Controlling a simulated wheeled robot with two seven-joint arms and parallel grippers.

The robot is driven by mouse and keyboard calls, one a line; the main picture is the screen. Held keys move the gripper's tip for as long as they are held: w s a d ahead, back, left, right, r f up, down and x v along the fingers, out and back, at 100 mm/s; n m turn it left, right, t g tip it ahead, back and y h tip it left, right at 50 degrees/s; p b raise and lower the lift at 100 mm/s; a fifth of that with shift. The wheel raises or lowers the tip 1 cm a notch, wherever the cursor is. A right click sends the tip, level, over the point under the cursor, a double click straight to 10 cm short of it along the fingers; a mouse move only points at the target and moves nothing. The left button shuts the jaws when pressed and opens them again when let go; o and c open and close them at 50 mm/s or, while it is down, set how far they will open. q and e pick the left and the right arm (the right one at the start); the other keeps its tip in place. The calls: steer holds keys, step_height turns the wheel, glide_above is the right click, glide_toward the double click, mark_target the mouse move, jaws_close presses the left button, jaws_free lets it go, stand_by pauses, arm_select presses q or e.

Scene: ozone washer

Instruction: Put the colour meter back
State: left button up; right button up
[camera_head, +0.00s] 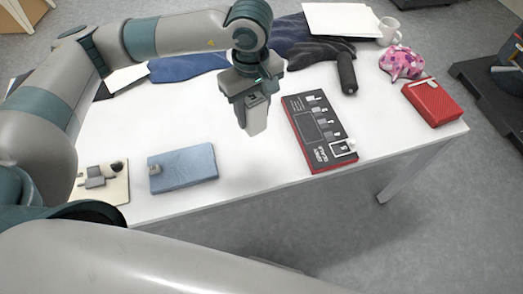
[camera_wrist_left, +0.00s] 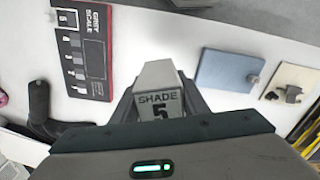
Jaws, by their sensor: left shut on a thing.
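My left gripper (camera_head: 257,102) is shut on a pale grey block (camera_head: 256,122) and holds it over the table, left of the grey scale board (camera_head: 296,135). In the left wrist view the block (camera_wrist_left: 160,88) sits between the fingers and reads "SHADE 5". The black and red board also shows there (camera_wrist_left: 88,18), with several numbered places; the one marked 5 has a white outline and looks empty. A dark rounded handheld thing (camera_head: 347,73) lies behind the board; I cannot tell whether it is the colour meter. My right gripper is out of view.
A red box (camera_head: 432,103), a pink patterned cloth (camera_head: 402,62) and a white mug (camera_head: 389,29) are at right. The table (camera_head: 235,175) is clear below the held block.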

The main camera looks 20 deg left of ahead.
arm_select(q)
steer(key=w+d+f+n, duration=0.1)
steer(key=d+n, duration=0.5)
steer(key=n, duration=0.8)
steer(key=d+f+n, duration=0.3)
steer(key=d+n, duration=0.4)
steer(key=n, duration=0.7)
steer(key=shift+w+p, duration=0.35)
steer(key=shift+p, duration=0.1)
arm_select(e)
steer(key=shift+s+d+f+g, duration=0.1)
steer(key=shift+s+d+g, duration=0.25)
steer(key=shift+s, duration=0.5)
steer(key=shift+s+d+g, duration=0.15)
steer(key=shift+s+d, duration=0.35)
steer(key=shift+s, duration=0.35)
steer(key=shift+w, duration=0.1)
arm_select(q)
steer(key=a+f+p, duration=0.4)
steer(key=a+f, duration=0.3)
steer(key=a, duration=0.4)
steer(key=shift+w+a, duration=0.2)
steer(key=shift+a, duration=0.1)
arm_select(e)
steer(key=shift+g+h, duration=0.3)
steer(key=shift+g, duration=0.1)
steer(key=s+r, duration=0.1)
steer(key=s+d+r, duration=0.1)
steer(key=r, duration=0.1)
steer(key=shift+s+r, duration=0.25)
